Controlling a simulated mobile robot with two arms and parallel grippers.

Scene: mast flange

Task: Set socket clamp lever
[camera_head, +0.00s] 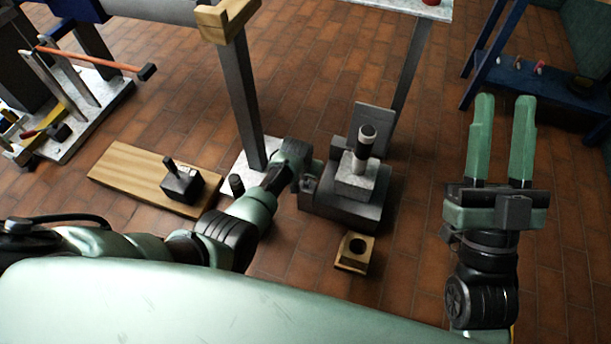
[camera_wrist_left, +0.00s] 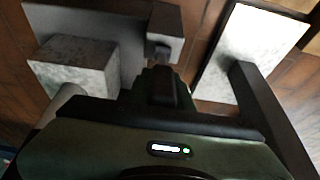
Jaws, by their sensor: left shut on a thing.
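The socket clamp is a dark grey base (camera_head: 345,208) on the tiled floor, with an upright plate behind and a pale mottled block (camera_head: 356,182) on top. A dark post with a white band (camera_head: 365,142) stands upright on that block. My left gripper (camera_head: 308,168) is at the base's left side, shut on a small dark part that appears to be the clamp lever, mostly hidden by the fingers. In the left wrist view, my left gripper (camera_wrist_left: 163,75) meets a dark block (camera_wrist_left: 165,32) beside the mottled block (camera_wrist_left: 72,65). My right gripper (camera_head: 503,97) is open and empty, fingers upward, right of the clamp.
A grey post (camera_head: 245,100) rises from a white plate just left of my left gripper. A wooden board (camera_head: 135,177) bears a dark box with a handle (camera_head: 180,182). A small wooden block with a hole (camera_head: 354,254) lies before the clamp. Floor between clamp and right gripper is clear.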

